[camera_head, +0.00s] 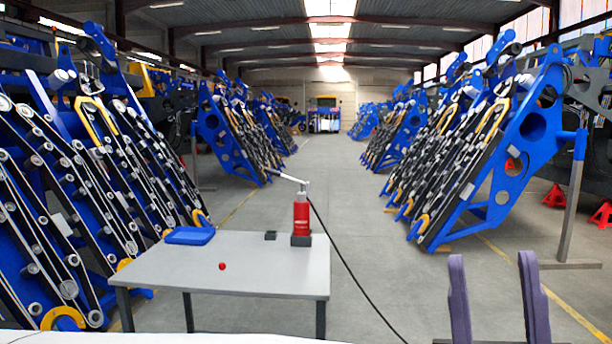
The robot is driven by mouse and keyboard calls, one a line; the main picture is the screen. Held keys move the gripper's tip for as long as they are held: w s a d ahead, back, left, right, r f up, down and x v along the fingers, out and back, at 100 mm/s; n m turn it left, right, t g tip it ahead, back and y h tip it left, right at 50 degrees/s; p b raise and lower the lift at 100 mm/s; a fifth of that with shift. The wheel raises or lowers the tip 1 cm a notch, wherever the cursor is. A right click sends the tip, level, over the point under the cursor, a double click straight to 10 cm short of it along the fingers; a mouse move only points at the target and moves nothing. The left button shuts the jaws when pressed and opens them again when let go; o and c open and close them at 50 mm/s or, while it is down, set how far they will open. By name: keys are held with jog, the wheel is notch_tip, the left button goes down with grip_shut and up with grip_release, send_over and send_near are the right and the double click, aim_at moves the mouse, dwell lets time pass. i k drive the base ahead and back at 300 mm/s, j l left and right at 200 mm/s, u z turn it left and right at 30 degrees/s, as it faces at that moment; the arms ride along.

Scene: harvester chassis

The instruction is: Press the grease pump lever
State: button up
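A red grease pump (301,217) stands upright on a dark base near the right back edge of a light grey table (240,268). Its silver lever (290,179) sticks out from the top towards the left and slopes up slightly to its left end. A black hose (345,262) runs from the pump down to the right. My gripper (497,295) shows at the lower right as two purple fingers, spread apart with nothing between them. It is to the right of the table and apart from the pump; its lower part is cut off by the frame.
On the table lie a blue tray (190,236), a small red ball (222,266) and a small dark block (270,235). Blue harvester frames line both sides of the hall. The grey floor aisle (330,180) behind the table is open.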

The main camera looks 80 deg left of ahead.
aim_at(273, 172)
jog(key=u, duration=2.6)
jog(key=i+u, duration=0.5)
jog(key=i, duration=0.15)
jog(key=i+u, duration=0.35)
jog(key=i+l+u, duration=0.3)
jog(key=i, duration=0.25)
